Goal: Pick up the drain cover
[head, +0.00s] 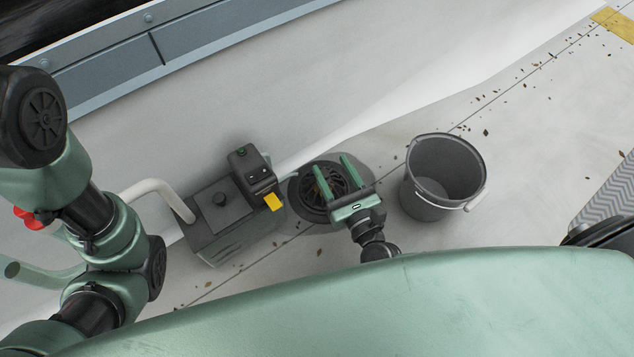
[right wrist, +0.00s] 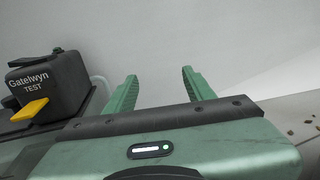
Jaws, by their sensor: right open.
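The drain cover (head: 337,181) is a dark round slotted grate inside a wider dark ring on the pale roof, in the middle of the head view. My right gripper (head: 331,163) is open, its two green fingers apart over the cover as seen from the head. It hides part of the grate, and I cannot tell its height above it. In the right wrist view the open fingers (right wrist: 159,77) have nothing between them, and the cover does not show. My left arm shows at the left of the head view, but its gripper does not.
A dark grey pump box (head: 220,222) with a pale hose stands close left of the drain. Its control unit (head: 252,168) has a yellow tab and also shows in the right wrist view (right wrist: 48,82). A grey bucket (head: 424,204) stands to the right. Leaf debris lies along the seam.

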